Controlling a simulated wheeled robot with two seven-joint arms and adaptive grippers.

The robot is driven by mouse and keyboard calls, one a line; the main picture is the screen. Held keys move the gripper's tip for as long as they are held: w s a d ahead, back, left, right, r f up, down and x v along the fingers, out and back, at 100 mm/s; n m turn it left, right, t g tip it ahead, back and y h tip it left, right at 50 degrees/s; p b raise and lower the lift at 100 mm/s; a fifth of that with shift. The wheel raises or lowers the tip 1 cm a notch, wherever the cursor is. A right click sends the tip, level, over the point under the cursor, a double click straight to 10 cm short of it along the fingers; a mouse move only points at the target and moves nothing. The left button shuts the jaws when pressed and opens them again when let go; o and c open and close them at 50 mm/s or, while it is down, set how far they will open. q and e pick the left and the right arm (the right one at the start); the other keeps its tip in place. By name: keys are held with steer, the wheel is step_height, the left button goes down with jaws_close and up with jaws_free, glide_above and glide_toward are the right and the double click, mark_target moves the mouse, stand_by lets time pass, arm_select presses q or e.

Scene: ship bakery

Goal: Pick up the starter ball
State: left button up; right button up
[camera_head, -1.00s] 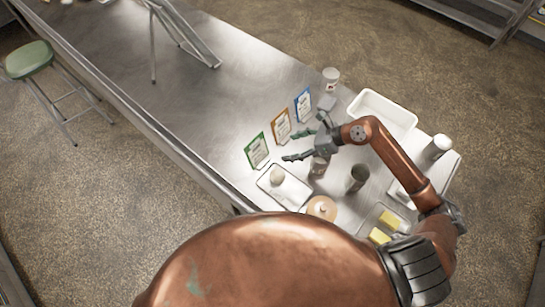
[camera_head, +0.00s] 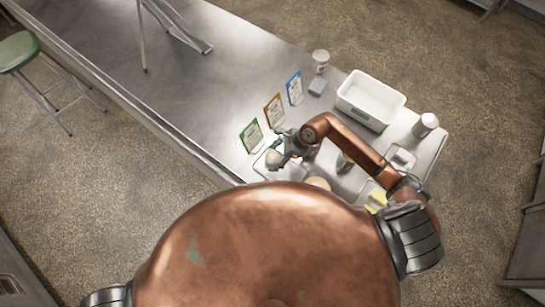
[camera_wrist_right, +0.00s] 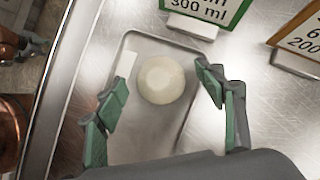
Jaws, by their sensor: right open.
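The starter ball (camera_wrist_right: 161,80) is a pale, round lump on a shallow light tray (camera_wrist_right: 130,140). In the head view the ball (camera_head: 273,157) sits near the table's front edge, partly covered by my gripper. My right gripper (camera_wrist_right: 160,97) is open, with its green-padded fingers on either side of the ball in the wrist view. I cannot tell whether the fingers touch it; a gap shows on both sides. In the head view the right gripper (camera_head: 275,150) is over the tray.
Green, orange and blue cards (camera_head: 273,111) stand just behind the tray. The table's left stretch (camera_head: 110,60) is mostly clear.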

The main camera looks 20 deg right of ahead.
steer(key=shift+c, duration=0.5)
steer(key=shift+c, duration=0.8)
steer(key=c, duration=1)
steer(key=shift+c, duration=0.2)
steer(key=shift+r, duration=0.1)
